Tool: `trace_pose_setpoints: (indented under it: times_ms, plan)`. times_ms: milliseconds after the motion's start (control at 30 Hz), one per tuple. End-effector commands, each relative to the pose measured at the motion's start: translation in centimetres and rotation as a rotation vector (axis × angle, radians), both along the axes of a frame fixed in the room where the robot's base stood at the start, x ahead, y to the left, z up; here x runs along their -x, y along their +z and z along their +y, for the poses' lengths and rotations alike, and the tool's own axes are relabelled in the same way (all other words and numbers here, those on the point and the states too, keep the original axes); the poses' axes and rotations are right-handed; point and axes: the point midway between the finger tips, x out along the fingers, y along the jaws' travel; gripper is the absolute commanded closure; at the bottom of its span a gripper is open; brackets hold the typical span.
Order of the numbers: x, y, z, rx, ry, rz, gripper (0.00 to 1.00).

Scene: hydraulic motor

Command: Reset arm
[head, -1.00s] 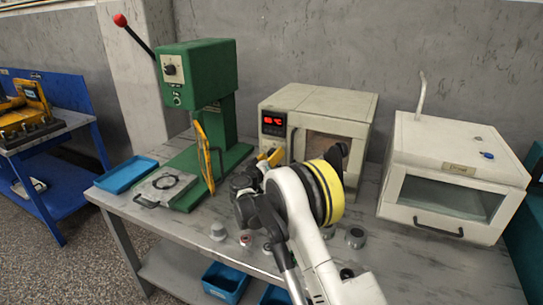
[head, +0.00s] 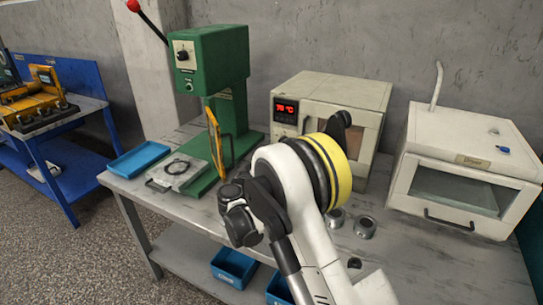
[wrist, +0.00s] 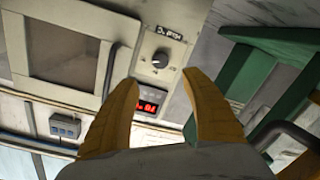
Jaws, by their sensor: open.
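My arm (head: 290,185), white with a yellow and black joint, reaches over the front of the grey workbench (head: 400,265). In the wrist view my gripper (wrist: 161,77) shows two yellow fingers spread apart with nothing between them. Behind the fingers are the beige oven (wrist: 70,45), its knob and its red display. In the head view the gripper itself is hidden behind my arm. The oven (head: 335,100) stands at the back of the bench, its door shut and its red display lit.
A green press (head: 210,70) with a red-knobbed lever stands left of the oven. A blue tray (head: 138,158) and a metal plate (head: 176,172) lie beside it. A white dryer box (head: 465,155) is at the right. Small metal parts (head: 365,227) sit near my arm. Blue bins (head: 233,267) are below.

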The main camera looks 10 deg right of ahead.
Motion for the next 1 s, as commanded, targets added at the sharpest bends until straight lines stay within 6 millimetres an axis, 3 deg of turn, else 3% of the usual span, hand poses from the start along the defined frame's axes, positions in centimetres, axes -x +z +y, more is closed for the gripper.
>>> trace_pose_setpoints:
  times_ms: [267, 367, 467, 700, 833, 1000]
  plan:
    - [0.3, 0.8, -0.7, -0.011, -0.008, 0.021, 0.45]
    - [1.5, 2.5, -2.4, -0.043, -0.022, 0.074, 0.45]
    - [3.9, 4.8, -4.8, -0.096, -0.039, 0.159, 0.45]
    - [13.0, 8.7, -9.5, -0.250, -0.038, 0.377, 0.45]
    - [19.2, 9.6, -10.8, -0.340, -0.012, 0.478, 0.45]
    - [27.7, 9.3, -11.0, -0.461, 0.050, 0.588, 0.45]
